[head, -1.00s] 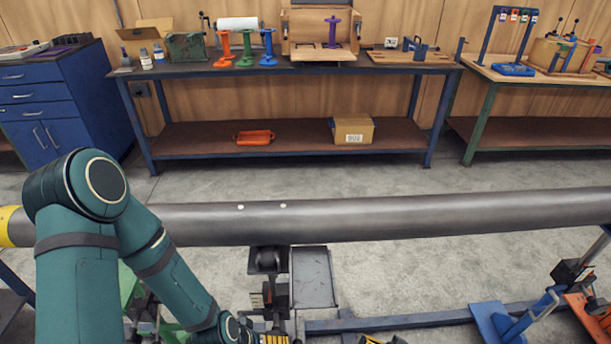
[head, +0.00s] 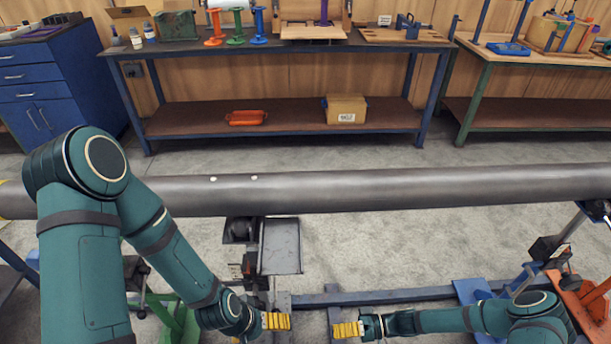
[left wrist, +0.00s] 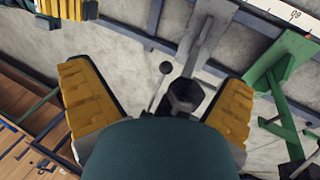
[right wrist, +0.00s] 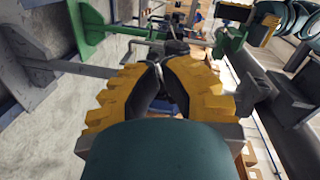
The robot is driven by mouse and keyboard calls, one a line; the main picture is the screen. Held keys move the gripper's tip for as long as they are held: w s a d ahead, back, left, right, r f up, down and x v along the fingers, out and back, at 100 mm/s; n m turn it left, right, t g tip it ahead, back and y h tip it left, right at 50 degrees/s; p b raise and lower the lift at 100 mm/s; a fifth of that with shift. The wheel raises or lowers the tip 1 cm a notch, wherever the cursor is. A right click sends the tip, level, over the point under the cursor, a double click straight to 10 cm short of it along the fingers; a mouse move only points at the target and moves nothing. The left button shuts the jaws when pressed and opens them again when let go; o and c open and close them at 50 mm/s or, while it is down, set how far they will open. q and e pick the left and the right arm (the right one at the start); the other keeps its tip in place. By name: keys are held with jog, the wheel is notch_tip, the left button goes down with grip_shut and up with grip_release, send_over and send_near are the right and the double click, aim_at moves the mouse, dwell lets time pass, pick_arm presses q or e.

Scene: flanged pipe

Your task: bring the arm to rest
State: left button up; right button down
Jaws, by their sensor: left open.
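My left arm comes in from the left in the head view, over the floor in front of the pipe. My left gripper (head: 277,321) has yellow fingers, which stand wide apart and empty in the left wrist view (left wrist: 160,85). My right arm lies low at the right, its gripper (head: 347,330) pointing left towards the left one with a gap between them. In the right wrist view the yellow fingertips (right wrist: 157,68) come together with nothing seen between them. The long grey pipe (head: 360,190) runs across the head view beyond both grippers.
A dark stand with a small tray (head: 281,246) is under the pipe near my left gripper. A blue floor beam (head: 390,294) runs behind the grippers. Green stand parts (head: 178,322) are at left, an orange stand (head: 590,310) at right. A workbench (head: 290,43) stands behind the pipe.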

jog(key=s+d+r+m+t+h, duration=0.1)
jog(key=r+m+h, duration=0.4)
jog(key=r+h, duration=0.6)
jog(key=s+t+h, duration=0.1)
jog(key=s, duration=0.1)
jog(key=shift+s+d+r+t+h, duration=0.15)
jog(key=shift+s+r+t+h, duration=0.15)
jog(key=shift+s+h, duration=0.1)
